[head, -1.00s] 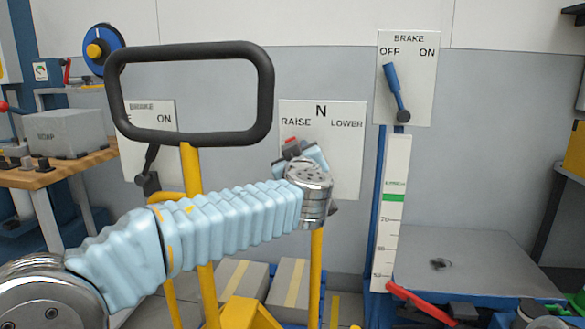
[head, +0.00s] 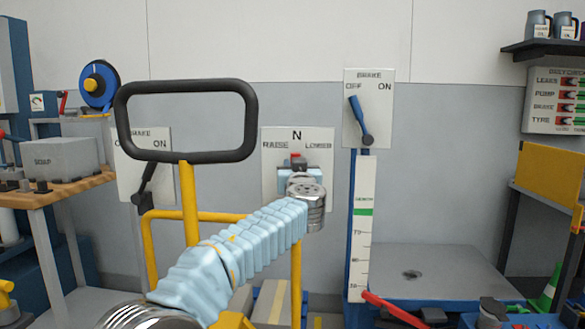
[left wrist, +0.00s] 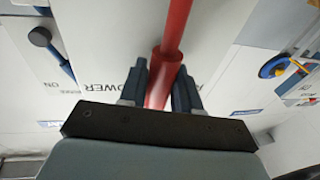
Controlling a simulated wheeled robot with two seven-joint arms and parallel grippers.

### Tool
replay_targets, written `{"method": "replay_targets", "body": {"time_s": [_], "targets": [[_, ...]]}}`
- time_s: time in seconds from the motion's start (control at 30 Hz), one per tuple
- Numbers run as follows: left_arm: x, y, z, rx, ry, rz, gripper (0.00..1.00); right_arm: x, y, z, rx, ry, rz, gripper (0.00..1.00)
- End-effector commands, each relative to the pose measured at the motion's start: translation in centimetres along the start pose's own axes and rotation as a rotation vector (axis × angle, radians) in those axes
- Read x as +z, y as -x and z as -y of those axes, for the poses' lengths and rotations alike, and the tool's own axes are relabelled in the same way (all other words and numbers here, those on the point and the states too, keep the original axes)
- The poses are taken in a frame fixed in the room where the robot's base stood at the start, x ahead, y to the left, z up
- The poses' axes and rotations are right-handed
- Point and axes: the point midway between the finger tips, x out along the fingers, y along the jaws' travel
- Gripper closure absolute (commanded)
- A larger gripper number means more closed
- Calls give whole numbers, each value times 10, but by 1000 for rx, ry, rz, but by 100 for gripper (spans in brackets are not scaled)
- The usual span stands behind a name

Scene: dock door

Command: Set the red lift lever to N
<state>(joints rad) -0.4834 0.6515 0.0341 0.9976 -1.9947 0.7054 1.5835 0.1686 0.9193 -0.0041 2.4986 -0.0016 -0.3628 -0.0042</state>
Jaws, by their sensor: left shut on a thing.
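The red lift lever (head: 296,157) shows only as a small red tip above my left gripper (head: 297,173) in the head view. It points up below the letter N on its white plate (head: 270,180), between RAISE and LOWER. In the left wrist view the lever (left wrist: 173,35) is a red rod with a thicker sleeve, running between the two dark fingers of my left gripper (left wrist: 159,85), which is shut on it. My gripper and wrist hide the lower lever and its pivot in the head view. My right gripper is not in view.
A black handle loop (head: 186,158) on a yellow post stands left of the plate. A brake plate with a blue lever (head: 358,112) is at right, and another with a black lever (head: 147,180) at left. A grey platform (head: 440,270) stands at lower right.

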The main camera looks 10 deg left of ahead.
Motion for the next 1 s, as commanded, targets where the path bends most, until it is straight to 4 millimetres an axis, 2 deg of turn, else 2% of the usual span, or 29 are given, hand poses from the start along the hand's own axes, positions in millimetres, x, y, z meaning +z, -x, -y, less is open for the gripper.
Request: {"method": "replay_targets", "body": {"time_s": [0.27, 0.3, 0.33, 0.67, 0.77, 1.0], "targets": [[0, 0, -1, 2, 1, -1, 100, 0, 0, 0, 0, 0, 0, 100], [0, 0, -1, 2, 1, -1, 65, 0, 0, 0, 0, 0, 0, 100], [0, 0, -1, 2, 1, -1, 63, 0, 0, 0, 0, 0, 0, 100], [1, 4, 0, 1, 1, -1, 63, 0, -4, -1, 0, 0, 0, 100], [3, 18, -1, 3, 2, -2, 63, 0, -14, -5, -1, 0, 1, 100], [5, 76, -1, 5, 2, -3, 63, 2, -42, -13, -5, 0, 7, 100]]}}
